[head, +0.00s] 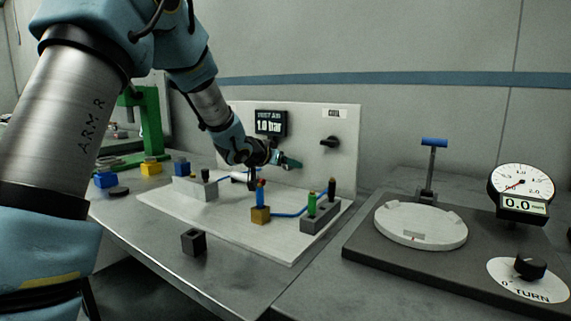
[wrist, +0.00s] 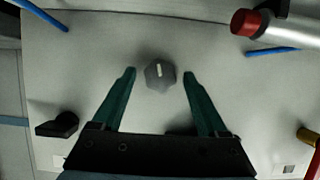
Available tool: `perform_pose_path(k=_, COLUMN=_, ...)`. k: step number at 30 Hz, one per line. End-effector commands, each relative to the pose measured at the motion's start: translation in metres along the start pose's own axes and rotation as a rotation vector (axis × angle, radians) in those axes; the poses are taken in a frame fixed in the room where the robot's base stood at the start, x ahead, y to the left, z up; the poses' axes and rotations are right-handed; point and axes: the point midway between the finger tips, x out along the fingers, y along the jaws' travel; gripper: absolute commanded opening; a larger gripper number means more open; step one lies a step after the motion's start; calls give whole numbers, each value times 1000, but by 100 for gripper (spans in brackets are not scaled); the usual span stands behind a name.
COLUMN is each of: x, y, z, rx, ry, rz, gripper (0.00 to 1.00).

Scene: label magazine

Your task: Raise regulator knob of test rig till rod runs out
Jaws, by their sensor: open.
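The test rig has a white upright panel (head: 345,115) with a display (head: 270,123) reading "TEST AIR 1.0 bar". In the wrist view the grey, faceted regulator knob (wrist: 160,75) with a pale pointer mark sits between my two green fingertips, with a gap on each side. My gripper (head: 290,163) is open at the panel below the display; it also shows in the wrist view (wrist: 159,90). The knob is hidden behind it in the head view. A pale cylinder (wrist: 290,30) has a red end (wrist: 244,22); no length of bare rod shows there.
A black lever (head: 330,142) is on the panel, right of my gripper. A gauge (head: 521,187) stands far right.

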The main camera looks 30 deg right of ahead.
Motion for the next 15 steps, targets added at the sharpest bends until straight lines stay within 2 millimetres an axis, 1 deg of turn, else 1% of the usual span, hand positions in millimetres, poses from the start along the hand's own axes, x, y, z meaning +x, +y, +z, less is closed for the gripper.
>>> perform_pose_path(k=2, x=0, y=0, z=0, rx=0, ry=0, rz=0, gripper=76)
perform_pose_path(k=15, x=0, y=0, z=0, rx=0, ry=0, rz=0, gripper=27)
